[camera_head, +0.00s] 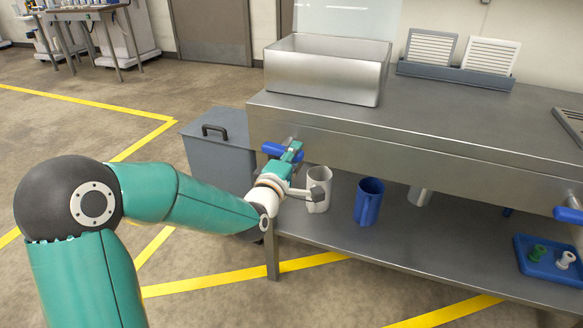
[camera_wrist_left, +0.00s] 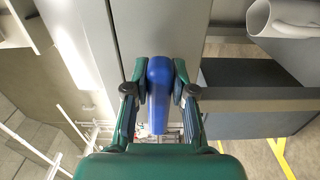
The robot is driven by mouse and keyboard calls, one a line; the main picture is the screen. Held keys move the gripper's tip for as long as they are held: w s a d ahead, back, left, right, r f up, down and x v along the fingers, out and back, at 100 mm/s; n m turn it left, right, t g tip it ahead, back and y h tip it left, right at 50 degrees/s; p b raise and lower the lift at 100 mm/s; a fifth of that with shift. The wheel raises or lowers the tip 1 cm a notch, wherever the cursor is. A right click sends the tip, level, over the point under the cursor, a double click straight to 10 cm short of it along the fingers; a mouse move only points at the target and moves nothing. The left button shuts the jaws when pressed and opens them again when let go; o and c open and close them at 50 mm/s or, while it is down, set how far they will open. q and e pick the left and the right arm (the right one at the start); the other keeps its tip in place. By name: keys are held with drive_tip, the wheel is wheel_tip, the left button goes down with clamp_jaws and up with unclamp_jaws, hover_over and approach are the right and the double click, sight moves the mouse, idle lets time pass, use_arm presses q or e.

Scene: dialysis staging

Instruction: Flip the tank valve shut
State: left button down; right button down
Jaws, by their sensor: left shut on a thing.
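A blue valve handle (camera_head: 274,150) sticks out from the front face of the steel bench, near its left corner. My left gripper (camera_head: 291,154) is at this handle. In the left wrist view the blue handle (camera_wrist_left: 158,95) lies between the two green fingers of my left gripper (camera_wrist_left: 160,88), which are shut on it. The valve body behind the handle is mostly hidden by the gripper. A second blue handle (camera_head: 568,214) sits on the bench front at the far right, away from my arm. My right gripper is not in view.
An open steel tank (camera_head: 325,72) stands on the steel bench (camera_head: 450,110). On the lower shelf are a white jug (camera_head: 318,188), a blue jug (camera_head: 368,202) and a blue tray (camera_head: 540,268) with small fittings. A grey lidded bin (camera_head: 215,150) stands left of the bench.

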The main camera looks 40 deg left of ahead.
use_arm(q)
drive_tip(key=shift+f, duration=0.2)
drive_tip(key=shift+r+n, duration=0.1)
drive_tip(key=shift+n, duration=0.3)
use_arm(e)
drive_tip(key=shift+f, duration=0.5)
use_arm(q)
drive_tip(key=c, duration=1)
unclamp_jaws()
drive_tip(key=shift+o, duration=0.2)
drive_tip(key=shift+r, duration=0.1)
drive_tip(key=v, duration=0.7)
drive_tip(key=shift+s, duration=0.25)
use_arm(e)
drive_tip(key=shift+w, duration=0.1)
